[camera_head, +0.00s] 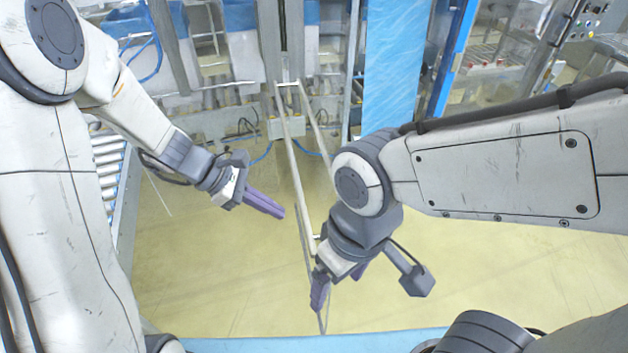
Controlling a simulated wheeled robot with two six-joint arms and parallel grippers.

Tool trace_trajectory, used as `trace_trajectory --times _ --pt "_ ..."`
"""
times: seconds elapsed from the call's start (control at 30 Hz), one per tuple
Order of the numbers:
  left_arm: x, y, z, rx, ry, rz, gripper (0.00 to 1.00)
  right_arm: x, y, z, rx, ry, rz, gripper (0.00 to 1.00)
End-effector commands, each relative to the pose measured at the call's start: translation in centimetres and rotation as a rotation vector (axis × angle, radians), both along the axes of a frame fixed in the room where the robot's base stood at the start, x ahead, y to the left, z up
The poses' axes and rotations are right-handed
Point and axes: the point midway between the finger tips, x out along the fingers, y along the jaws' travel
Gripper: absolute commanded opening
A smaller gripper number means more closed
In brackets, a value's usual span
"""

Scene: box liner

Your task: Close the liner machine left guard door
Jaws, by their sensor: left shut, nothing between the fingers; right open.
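A narrow pale frame (294,165) runs from the machine toward me, between my grippers. It may be the left guard door seen nearly edge-on, but I cannot tell for sure. My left gripper (280,212) is shut and empty, its purple fingers pointing right toward the frame; a small gap seems to separate them from it. My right gripper (338,285) is open, pointing down at the frame's near end. One of its fingers overlaps the frame in the picture; I cannot tell whether they touch. My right wrist hides part of the frame's near end.
The machine with a blue panel (395,65) and blue post (450,62) stands at the back. A control panel (590,20) is at the upper right. Rollers (107,165) are at the left. The yellow floor (215,270) is clear.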

Motion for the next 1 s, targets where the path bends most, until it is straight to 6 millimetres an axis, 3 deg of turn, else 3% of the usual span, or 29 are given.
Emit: trace_trajectory --times 0.03,0.1,0.27,0.77,1.0 --pt "1.3 1.2 0.6 -0.029 0.039 0.101 0.0 0.0 0.0 1.2 0.0 0.0 0.0 0.85" --pt "2.5 2.0 0.5 -0.056 0.07 0.188 0.0 0.0 0.0 1.4 -0.001 0.001 0.0 0.85" --pt "3.3 2.0 -0.2 -0.075 0.091 0.241 0.0 0.0 0.0 1.5 -0.001 0.001 0.0 0.85" --pt "4.1 -5.1 -6.8 -0.07 0.089 0.232 0.0 0.0 0.0 2.7 -0.001 0.001 -0.001 0.85" --pt "4.8 -8.1 -6.3 -0.071 0.085 0.233 0.0 0.0 0.0 4.4 -0.001 0.001 0.001 0.85"
